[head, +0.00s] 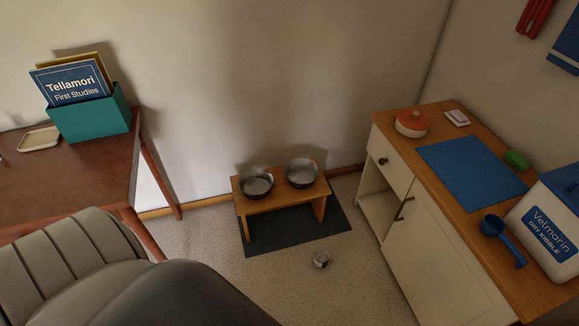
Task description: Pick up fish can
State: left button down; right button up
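Neither of my grippers shows in the head view.
A low wooden stand (281,195) holds two metal bowls on a dark mat (262,246). At right, a cabinet (436,252) bears a red-lidded pot (412,123), blue mat (471,167), blue scoop (505,240) and kibble bin (545,232). A desk (70,187) and grey chair (62,255) stand left.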

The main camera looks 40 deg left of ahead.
aim_at(321, 258)
jog(key=u, duration=0.75)
